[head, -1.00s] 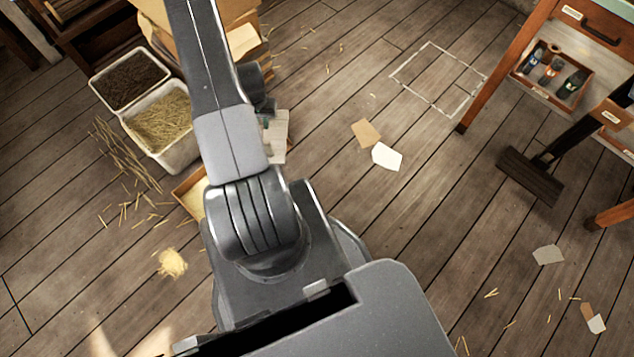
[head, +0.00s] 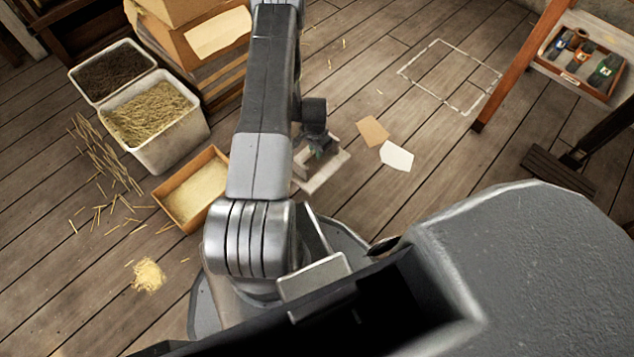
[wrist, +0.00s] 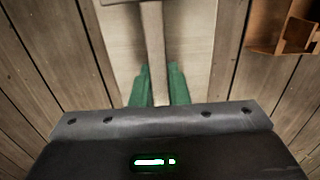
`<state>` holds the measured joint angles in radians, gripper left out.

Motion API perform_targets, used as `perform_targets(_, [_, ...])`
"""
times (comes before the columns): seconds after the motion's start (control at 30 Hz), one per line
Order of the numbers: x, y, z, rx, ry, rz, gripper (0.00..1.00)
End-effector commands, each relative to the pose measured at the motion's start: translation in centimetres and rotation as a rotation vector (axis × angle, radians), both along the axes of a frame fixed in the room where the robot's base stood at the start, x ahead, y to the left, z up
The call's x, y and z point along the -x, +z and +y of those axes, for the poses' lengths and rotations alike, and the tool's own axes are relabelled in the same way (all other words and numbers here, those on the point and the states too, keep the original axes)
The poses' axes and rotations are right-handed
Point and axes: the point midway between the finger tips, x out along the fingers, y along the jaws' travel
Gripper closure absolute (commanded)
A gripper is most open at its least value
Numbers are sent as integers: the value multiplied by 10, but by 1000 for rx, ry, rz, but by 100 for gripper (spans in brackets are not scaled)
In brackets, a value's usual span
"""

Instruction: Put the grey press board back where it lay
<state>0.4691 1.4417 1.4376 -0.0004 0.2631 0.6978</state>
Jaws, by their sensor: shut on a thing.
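The grey press board (wrist: 195,45) is a flat pale panel with a raised bar (wrist: 154,45) along its middle in the wrist view. My gripper (wrist: 159,72) has its green fingers closed on this bar, one on each side. In the head view the board (head: 328,170) shows beside my arm, just above or on the floor; I cannot tell which. My gripper (head: 319,146) is over it, partly hidden by my arm, which also hides part of the board.
A straw-filled wooden tray (head: 166,201) and white tubs (head: 168,150) stand left of my arm, with stacked boxes behind. Two paper pieces (head: 397,157) lie right of the board. A white outlined rectangle (head: 432,92) marks bare floor farther right, near a table leg (head: 510,75).

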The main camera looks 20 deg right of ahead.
Motion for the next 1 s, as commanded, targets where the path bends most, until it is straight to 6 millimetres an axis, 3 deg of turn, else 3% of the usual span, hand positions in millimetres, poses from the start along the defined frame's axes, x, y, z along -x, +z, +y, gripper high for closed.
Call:
perform_targets(0.17, [1, -19, -3, 1, -14, -1, 100])
perform_targets(0.4, [2, -61, -3, 1, -13, -1, 100])
perform_targets(0.73, [2, -100, -3, 0, -12, 0, 100])
perform_targets(1.0, [1, -103, -3, 1, -12, -1, 100])
